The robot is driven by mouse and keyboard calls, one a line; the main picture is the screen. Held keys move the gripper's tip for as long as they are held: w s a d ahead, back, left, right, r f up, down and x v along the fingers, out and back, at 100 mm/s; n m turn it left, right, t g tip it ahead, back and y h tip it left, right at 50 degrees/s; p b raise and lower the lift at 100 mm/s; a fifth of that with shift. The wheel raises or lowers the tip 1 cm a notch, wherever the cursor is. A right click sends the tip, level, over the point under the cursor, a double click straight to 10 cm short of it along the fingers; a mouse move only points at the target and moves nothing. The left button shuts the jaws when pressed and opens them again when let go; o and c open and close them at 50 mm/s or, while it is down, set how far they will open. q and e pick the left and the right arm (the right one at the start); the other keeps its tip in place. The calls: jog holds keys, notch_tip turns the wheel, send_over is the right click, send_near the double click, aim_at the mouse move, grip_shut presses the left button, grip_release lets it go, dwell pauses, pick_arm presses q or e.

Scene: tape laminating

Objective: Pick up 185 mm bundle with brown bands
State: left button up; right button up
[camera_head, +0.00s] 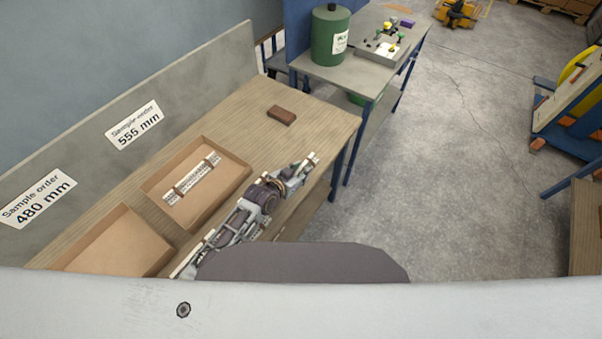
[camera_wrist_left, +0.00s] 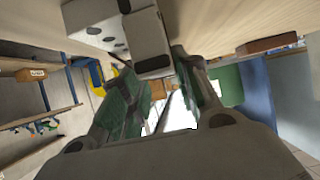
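A pale bundle (camera_head: 192,178) with brown bands near its two ends lies in an open cardboard tray (camera_head: 230,182) on the wooden table. Its length cannot be read here. My left gripper (camera_head: 308,162) is to the right of this tray, by the table's near right edge, apart from the bundle. In the left wrist view the left gripper's (camera_wrist_left: 165,95) two green-padded fingers stand apart. A bright white patch shows between them; I cannot make out what it is, but no bundle is recognisable there. My right gripper is not in view.
A second cardboard tray (camera_head: 122,245) stands at the lower left and looks empty where visible. A brown block (camera_head: 281,115) lies toward the table's far end. Signs reading 480 mm (camera_head: 38,198) and 555 mm (camera_head: 134,125) are on the back panel. A green canister (camera_head: 328,38) stands on another table.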

pick_arm(q)
jog(key=c, duration=0.4)
jog(key=shift+r, duration=0.15)
notch_tip(320, 180, up, 10)
dwell(0.7)
